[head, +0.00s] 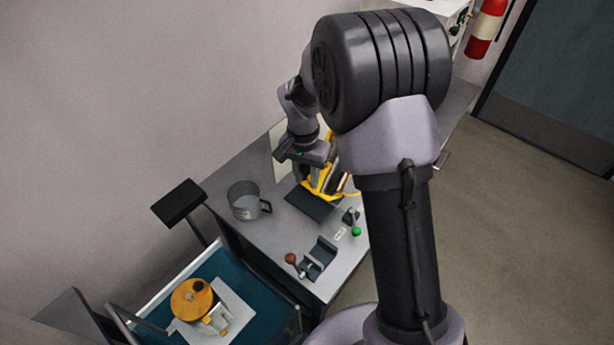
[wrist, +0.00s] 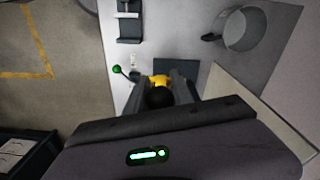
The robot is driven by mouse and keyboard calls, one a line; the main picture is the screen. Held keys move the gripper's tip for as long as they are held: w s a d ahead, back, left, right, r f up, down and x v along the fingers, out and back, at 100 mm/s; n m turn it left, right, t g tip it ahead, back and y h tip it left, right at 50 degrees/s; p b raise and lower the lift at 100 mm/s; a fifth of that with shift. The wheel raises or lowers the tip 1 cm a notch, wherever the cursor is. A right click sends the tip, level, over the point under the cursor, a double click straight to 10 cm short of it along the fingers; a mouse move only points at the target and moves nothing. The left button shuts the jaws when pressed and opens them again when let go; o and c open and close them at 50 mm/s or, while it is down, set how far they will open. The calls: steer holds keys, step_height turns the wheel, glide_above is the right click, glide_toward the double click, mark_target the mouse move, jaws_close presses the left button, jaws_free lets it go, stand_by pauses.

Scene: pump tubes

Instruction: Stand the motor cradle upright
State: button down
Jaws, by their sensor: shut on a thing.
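A yellow frame that looks like the motor cradle (head: 325,185) is at my gripper (head: 310,172) over the grey bench, behind a dark flat pad. In the wrist view my gripper (wrist: 163,92) has its two fingers closed in around a round black part (wrist: 160,97), with yellow (wrist: 159,79) showing just beyond it. My gripper is shut on this yellow and black piece. The fingers and my arm hide much of it, so I cannot tell whether it touches the bench or how upright it is.
The dark pad (head: 308,203) lies beside the cradle. A grey metal mug (head: 244,202) stands to its left. A dark clamp-like block (head: 318,258) with a brown-knobbed lever and a green knob (head: 356,231) are nearer the front. A blue cart (head: 255,298) holds an orange round part (head: 190,299).

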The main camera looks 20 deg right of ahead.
step_height(320, 180, down, 10)
steer(key=s+a+t+h+b, duration=0.1)
steer(key=h+b, duration=0.1)
steer(key=b, duration=1.1)
steer(key=shift+a+b, duration=0.3)
